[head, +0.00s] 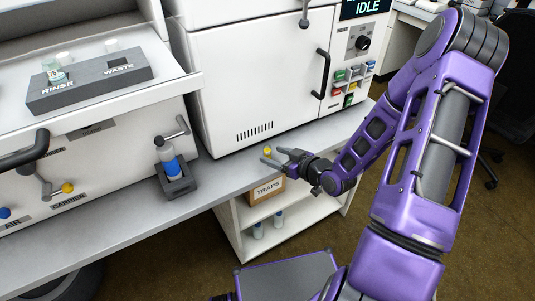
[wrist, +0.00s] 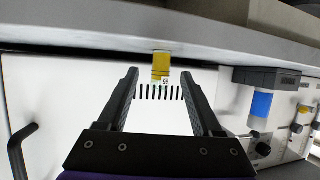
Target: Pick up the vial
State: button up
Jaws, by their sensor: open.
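The vial (head: 267,152) is small and yellow and stands on the grey bench near its front edge, in front of the white cabinet. In the wrist view, which looks upside down, the vial (wrist: 161,66) shows against the bench edge, with a pale lettered part. My gripper (head: 272,156) is open and empty, reaching in low from the right. In the wrist view its fingertips (wrist: 159,74) lie on either side of the vial, with a gap to each. I cannot tell how deep between the fingers the vial is.
The white cabinet (head: 255,75) with a dark handle (head: 322,73) stands behind the vial. A dark holder with a blue-banded bottle (head: 173,172) is to the left. A TRAPS box (head: 265,191) sits on the shelf below. A RINSE/WASTE block (head: 90,82) is farther left.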

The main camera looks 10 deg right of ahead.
aim_at(270, 153)
jog(key=x, duration=0.3)
jog(key=shift+w+a, duration=0.25)
jog(key=shift+w, duration=0.1)
grip_shut()
